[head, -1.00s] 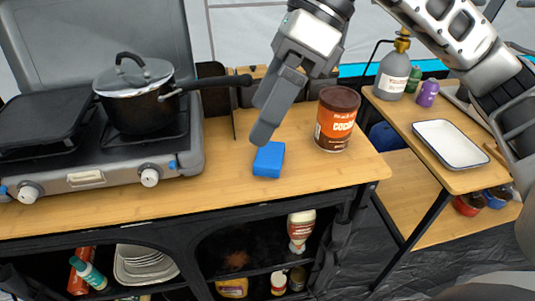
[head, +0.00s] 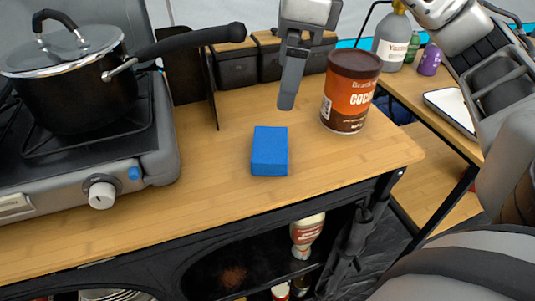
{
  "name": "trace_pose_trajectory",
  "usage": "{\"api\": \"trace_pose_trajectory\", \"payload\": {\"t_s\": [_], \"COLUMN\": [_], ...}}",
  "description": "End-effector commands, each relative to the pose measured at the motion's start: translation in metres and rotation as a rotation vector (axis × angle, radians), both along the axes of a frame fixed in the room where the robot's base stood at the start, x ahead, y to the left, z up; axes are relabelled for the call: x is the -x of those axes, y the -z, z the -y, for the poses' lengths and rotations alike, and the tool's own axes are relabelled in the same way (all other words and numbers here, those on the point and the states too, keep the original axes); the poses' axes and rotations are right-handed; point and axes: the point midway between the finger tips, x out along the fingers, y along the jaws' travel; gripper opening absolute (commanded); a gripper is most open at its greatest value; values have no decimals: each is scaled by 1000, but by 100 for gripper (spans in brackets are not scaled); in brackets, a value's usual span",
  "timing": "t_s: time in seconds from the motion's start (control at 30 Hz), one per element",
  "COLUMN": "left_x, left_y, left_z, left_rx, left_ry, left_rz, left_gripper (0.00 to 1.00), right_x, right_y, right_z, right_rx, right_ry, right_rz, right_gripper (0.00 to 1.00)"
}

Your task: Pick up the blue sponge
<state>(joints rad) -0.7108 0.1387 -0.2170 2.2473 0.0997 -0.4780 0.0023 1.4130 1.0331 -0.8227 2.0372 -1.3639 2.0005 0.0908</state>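The blue sponge (head: 270,151) lies on the wooden counter (head: 225,195), right of the stove, in the head view. My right gripper (head: 287,100) comes down from the top, above and behind the sponge, with a gap to it. Its fingers line up in this view, so I cannot tell whether they are apart. No object shows between them. My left gripper is out of view.
A brown cocoa can (head: 351,92) stands close to the right of the gripper. A black pot (head: 68,75) with a long handle sits on the stove (head: 75,170). Dark containers (head: 236,65) line the back. The counter in front of the sponge is clear.

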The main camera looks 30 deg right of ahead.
Motion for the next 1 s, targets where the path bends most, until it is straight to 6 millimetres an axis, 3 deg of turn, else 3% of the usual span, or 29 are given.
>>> {"api": "trace_pose_trajectory", "payload": {"t_s": [0.1,0.3,0.57,0.8,1.0], "left_x": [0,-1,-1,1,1], "left_y": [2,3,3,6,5], "left_z": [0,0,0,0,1], "left_rx": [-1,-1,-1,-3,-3], "left_ry": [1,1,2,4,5], "left_rz": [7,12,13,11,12], "left_gripper": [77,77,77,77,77], "right_x": [-1,-5,-6,-7,-8], "right_y": [30,63,81,116,124], "right_z": [-3,-7,-11,-17,-19], "right_rx": [3,1,1,1,1], "right_ry": [0,1,-1,0,-2], "right_rz": [-6,-5,-3,-3,0], "right_gripper": [100,100,100,100,100]}}
